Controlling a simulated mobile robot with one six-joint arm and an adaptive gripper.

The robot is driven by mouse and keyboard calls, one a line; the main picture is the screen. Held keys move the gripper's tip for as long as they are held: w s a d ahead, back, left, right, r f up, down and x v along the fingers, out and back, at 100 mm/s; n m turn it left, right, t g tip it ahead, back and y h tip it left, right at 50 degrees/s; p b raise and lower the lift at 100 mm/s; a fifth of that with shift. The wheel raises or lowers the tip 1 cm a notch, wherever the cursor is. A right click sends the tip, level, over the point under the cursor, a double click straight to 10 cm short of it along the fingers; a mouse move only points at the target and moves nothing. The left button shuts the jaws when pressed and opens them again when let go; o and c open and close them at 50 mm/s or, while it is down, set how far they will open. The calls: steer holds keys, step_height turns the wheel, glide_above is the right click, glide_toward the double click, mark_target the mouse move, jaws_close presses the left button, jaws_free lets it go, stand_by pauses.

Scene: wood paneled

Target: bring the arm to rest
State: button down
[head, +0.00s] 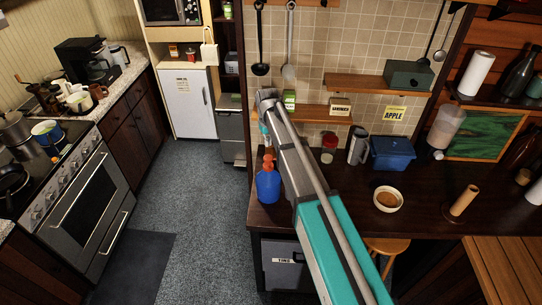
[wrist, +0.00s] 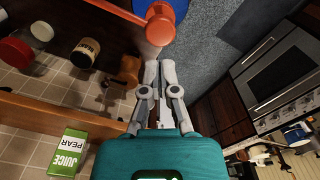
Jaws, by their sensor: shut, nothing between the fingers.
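My arm reaches out over the dark counter in the head view, and my gripper is mostly hidden there behind the arm's far end. In the wrist view my gripper (wrist: 160,66) shows its two grey fingers together, shut with nothing between them. A blue bottle with an orange top (head: 268,184) stands at the counter's left end, close to the arm's end. In the wrist view the bottle's orange top (wrist: 160,22) lies just beyond the fingertips; I cannot tell how wide the gap is.
A blue bin (head: 392,153), a bowl (head: 388,199) and a cardboard roll (head: 464,200) stand on the counter. A wooden shelf (head: 318,111) hangs on the tiled wall. The stove (head: 85,190) is at left, with open blue-grey floor (head: 190,200) between.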

stand_by(0.4)
steer(key=s+d+f+m+b, duration=0.2)
steer(key=s+d+f+b, duration=0.8)
steer(key=s, duration=0.3)
steer(key=s+d+f+m+b, duration=0.3)
steer(key=s+d+f+b, duration=0.8)
steer(key=s, duration=0.2)
steer(key=shift+d+f+m+b, duration=0.2)
steer(key=shift+f+m+b, duration=0.05)
steer(key=shift+m+b, duration=0.1)
steer(key=shift+w+r, duration=0.1)
steer(key=w+a+r+p, duration=2.1)
steer(key=w+r+p, duration=0.3)
steer(key=w, duration=0.1)
steer(key=shift+w+a, duration=0.25)
steer(key=shift+w, duration=0.15)
